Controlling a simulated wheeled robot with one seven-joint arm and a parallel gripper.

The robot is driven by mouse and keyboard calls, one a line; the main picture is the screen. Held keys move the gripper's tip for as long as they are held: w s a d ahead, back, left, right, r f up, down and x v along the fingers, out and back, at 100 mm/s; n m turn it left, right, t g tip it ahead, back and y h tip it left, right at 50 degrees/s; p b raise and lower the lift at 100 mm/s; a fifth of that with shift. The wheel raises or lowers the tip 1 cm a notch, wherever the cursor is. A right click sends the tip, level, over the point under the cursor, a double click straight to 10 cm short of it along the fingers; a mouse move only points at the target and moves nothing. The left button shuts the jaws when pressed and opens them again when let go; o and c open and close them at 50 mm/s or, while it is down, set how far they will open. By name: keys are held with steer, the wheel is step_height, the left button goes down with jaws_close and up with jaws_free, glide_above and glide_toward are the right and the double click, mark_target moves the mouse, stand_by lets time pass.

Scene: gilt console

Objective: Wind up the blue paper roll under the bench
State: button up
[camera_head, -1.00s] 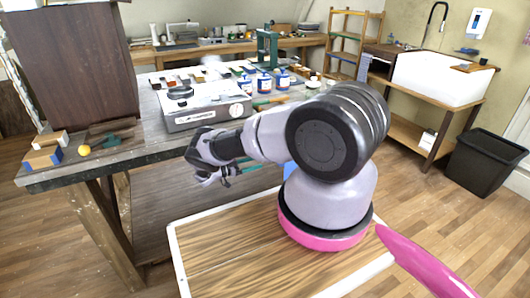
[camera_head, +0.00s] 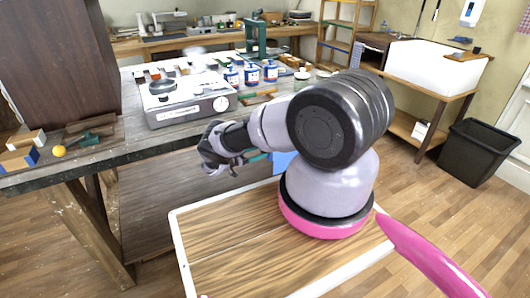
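The workbench (camera_head: 110,160) stands ahead with a worn grey top and a lower shelf (camera_head: 150,205) beneath. A blue patch (camera_head: 284,163) shows below the bench top, just left of my arm's base; it may be part of the blue paper roll, but my arm hides most of it. My gripper (camera_head: 207,168) hangs in front of the bench's front edge, apart from the blue patch and to its left. I see nothing held in it, but its fingers are too small and dark to tell how far apart they are.
On the bench are a grey metal device with a dial (camera_head: 190,100), several blue-labelled jars (camera_head: 251,75), a dark wooden cabinet (camera_head: 60,60) and a yellow ball (camera_head: 59,151). A black bin (camera_head: 470,152) and a sink (camera_head: 435,66) stand at right. Wooden floor lies open between.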

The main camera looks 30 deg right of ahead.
steer(key=shift+d, duration=0.35)
jaws_close()
steer(key=shift+n, duration=0.3)
steer(key=n, duration=1.7)
steer(key=f+n, duration=0.1)
steer(key=n, duration=0.7)
steer(key=shift+w+a, duration=0.1)
steer(key=shift+w, duration=0.1)
steer(key=shift+n, duration=0.4)
